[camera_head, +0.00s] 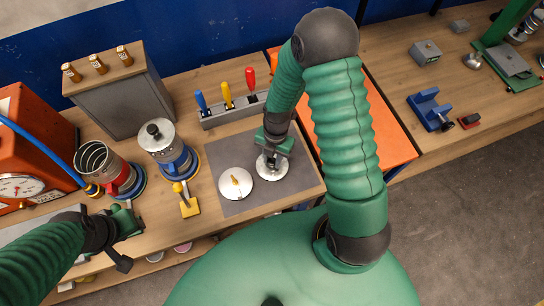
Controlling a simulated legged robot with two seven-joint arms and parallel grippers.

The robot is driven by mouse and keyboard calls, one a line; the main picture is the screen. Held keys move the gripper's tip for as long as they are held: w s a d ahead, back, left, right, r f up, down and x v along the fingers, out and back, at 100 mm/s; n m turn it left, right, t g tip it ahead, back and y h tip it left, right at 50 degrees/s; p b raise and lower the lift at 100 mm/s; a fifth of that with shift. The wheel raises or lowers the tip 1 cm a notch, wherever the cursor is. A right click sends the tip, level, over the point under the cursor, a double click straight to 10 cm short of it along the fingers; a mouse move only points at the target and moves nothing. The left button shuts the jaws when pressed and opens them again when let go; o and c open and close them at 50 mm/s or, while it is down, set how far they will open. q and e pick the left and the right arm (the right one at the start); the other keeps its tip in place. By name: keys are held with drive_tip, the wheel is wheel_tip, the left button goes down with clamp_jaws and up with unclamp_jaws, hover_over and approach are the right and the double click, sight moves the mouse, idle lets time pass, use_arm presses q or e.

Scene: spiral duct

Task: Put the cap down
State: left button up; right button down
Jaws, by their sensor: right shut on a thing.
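My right gripper (271,157) is shut on a round silver cap (270,171), holding it from above at the grey mat (229,148). The cap looks flat and at the mat's surface, but I cannot tell if it touches. A second pale disc (232,190) with a brass-coloured piece on top lies on the mat just to its left. My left gripper (130,222) is at the lower left by the bench's front edge, away from both discs. Its jaws are too small and dark to read.
An open metal duct (98,160) and a cylinder with a silver top (157,137) stand in round holders at left. A yellow stand (187,204) is left of the mat. A rack with coloured handles (232,113) stands behind it. An orange panel (385,135) is at right.

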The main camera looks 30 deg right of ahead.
drive_tip(key=shift+a, duration=0.15)
drive_tip(key=shift+a+f, duration=0.1)
drive_tip(key=shift+a, duration=0.1)
drive_tip(key=c, duration=1.1)
unclamp_jaws()
drive_tip(key=shift+w+a, duration=0.1)
drive_tip(key=shift+a, duration=0.15)
drive_tip(key=shift+d, duration=0.25)
drive_tip(key=shift+d+r, duration=0.1)
drive_tip(key=shift+r, duration=0.15)
drive_tip(key=shift+d+r, duration=0.15)
drive_tip(key=shift+r, duration=0.15)
wheel_tip(320, 180, up, 11)
drive_tip(key=b, duration=0.2)
use_arm(q)
drive_tip(key=shift+a+f, duration=0.3)
drive_tip(key=shift+f, duration=0.2)
drive_tip(key=shift+a+f, duration=0.25)
drive_tip(key=shift+f, duration=0.25)
use_arm(e)
wheel_tip(320, 180, up, 3)
drive_tip(key=m+t+h, duration=0.1)
drive_tip(key=m+t, duration=0.2)
drive_tip(key=m, duration=2.1)
hover_over(270, 170)
drive_tip(key=s+a, duration=0.2)
drive_tip(key=a, duration=0.1)
drive_tip(key=shift+d+r, duration=0.1)
